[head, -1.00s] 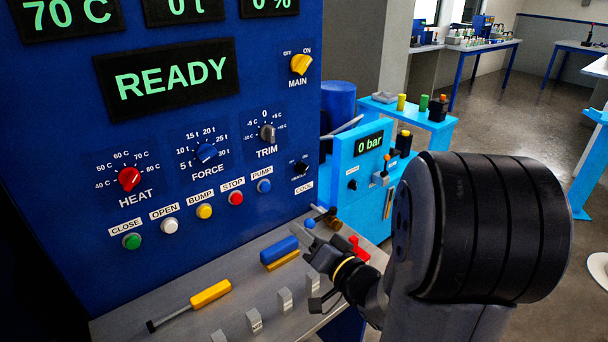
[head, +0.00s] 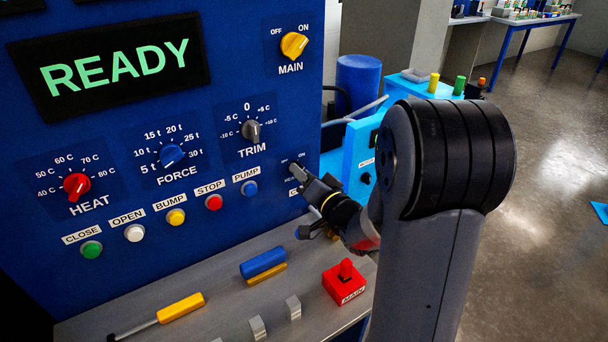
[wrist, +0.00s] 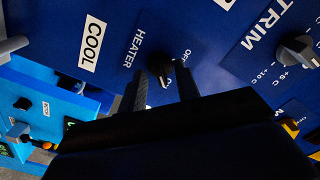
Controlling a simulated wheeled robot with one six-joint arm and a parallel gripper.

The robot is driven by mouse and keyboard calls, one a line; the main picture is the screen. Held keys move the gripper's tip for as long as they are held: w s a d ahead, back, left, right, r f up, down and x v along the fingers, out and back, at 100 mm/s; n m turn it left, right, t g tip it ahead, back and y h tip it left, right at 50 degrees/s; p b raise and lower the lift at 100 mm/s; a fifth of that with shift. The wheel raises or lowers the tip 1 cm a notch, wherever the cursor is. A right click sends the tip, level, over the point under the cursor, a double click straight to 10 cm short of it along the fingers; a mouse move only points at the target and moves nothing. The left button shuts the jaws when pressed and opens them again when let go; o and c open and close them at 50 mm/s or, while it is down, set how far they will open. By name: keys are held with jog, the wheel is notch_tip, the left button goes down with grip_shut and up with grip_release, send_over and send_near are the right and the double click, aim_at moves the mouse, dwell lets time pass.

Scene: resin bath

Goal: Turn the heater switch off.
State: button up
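The heater switch is a small black knob (wrist: 162,69) on the blue panel, beside the HEATER label. The OFF mark shows up and right of it in the wrist view; a white mark on the knob lies at its lower edge, away from OFF. The ON mark is hidden there by my gripper. My gripper (wrist: 167,88) has its two fingers apart, one on each side of the knob and close to it; I cannot tell if they touch. In the head view my gripper (head: 298,173) covers most of the switch.
The grey TRIM knob (head: 251,131) and blue PUMP button (head: 249,188) are close by on the panel. A COOL label (wrist: 92,44) is beside HEATER. Below, the shelf (head: 215,270) holds a blue-and-yellow item, a yellow-handled tool and a red MAIN block (head: 345,283).

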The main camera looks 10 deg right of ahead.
grip_shut()
dwell(0.5)
jog(key=n+b, duration=1.4)
jog(key=n, duration=0.4)
jog(key=shift+a+b, duration=0.1)
jog(key=shift+b, duration=0.2)
dwell(0.4)
grip_release()
